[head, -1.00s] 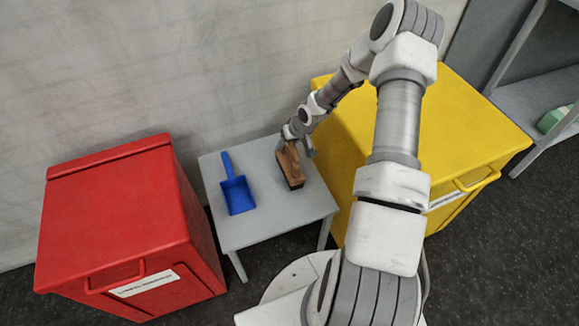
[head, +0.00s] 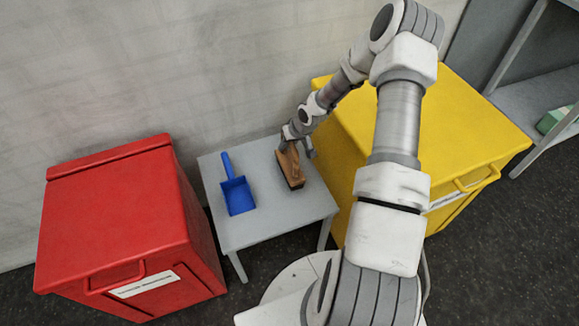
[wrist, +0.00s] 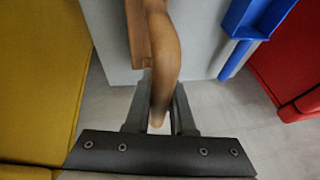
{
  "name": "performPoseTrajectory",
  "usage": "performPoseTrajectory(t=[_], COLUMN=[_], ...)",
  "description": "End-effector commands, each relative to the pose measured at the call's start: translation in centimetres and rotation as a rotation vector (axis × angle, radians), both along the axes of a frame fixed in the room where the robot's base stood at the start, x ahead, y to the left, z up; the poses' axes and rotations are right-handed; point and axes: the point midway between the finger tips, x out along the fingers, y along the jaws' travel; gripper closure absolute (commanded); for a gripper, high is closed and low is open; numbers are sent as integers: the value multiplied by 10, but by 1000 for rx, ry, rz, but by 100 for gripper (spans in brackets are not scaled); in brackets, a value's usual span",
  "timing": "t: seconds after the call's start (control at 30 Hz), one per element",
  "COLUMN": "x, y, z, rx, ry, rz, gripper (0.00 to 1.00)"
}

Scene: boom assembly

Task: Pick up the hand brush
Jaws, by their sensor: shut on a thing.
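The hand brush (head: 290,168) has a brown wooden body and dark bristles. It is at the right part of the small grey table (head: 262,222), and I cannot tell whether it touches the top. My gripper (head: 296,143) is at the brush's far end, by the wall side. In the wrist view my gripper (wrist: 160,115) is shut on the curved wooden handle of the hand brush (wrist: 164,50), with a finger on each side. The bristles are hidden in the wrist view.
A blue dustpan (head: 238,195) lies on the table left of the brush. A red bin (head: 115,220) stands left of the table and a yellow bin (head: 465,130) right of it. A grey shelf (head: 535,105) stands at the far right. The wall is close behind the table.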

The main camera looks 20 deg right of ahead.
Motion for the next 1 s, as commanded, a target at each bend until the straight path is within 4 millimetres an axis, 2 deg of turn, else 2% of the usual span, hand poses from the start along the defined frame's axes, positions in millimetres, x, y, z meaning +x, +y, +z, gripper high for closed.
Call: performPoseTrajectory(t=[0.73, 1.0], x=[1, 1], y=[0, 0], z=[2, 17], rx=[0, -1], ry=[-2, -3], rz=[1, 0], gripper=[100, 100])
